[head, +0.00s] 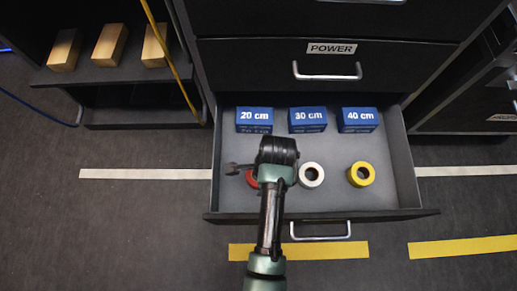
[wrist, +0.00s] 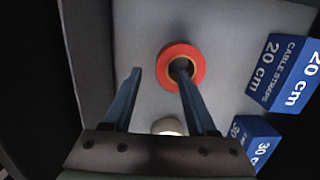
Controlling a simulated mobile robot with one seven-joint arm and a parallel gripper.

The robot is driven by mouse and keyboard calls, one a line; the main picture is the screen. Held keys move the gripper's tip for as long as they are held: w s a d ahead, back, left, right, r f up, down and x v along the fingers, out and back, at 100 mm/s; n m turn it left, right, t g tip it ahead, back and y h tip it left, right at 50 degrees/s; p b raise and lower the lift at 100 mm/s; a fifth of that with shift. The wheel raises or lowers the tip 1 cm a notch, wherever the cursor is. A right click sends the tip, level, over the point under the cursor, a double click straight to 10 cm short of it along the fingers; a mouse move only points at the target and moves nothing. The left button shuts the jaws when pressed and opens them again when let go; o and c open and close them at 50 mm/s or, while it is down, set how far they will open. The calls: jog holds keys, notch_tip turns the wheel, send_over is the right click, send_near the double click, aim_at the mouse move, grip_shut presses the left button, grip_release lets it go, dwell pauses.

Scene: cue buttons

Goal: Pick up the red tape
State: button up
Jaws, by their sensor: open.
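The red tape (wrist: 181,49) is a ring lying flat in the open drawer. In the head view, the red tape (head: 251,179) is at the left of the drawer, mostly hidden behind my arm. In the wrist view, my gripper (wrist: 158,72) is open and its two blue fingers are apart. The right finger overlaps the tape's hole, and the left finger is to the left of the ring. I cannot tell whether the fingertip is inside the hole or above it. Nothing is held.
The drawer (head: 402,165) also holds a white tape (head: 312,166), a yellow tape (head: 369,173) and blue boxes marked 20 cm (head: 254,114), 30 cm (head: 307,114) and 40 cm (head: 358,115). A shut drawer marked POWER (head: 420,68) is above. Wooden blocks (head: 109,45) sit on a shelf at left.

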jog(key=f+b, duration=0.2)
jog(key=f, duration=0.1)
jog(key=f+b, duration=0.1)
jog(key=f, duration=0.1)
jog(key=shift+w+a+b, duration=0.15)
jog(key=shift+a+b, duration=0.2)
jog(key=shift+b, duration=0.05)
jog(key=shift+r, duration=0.15)
grip_shut()
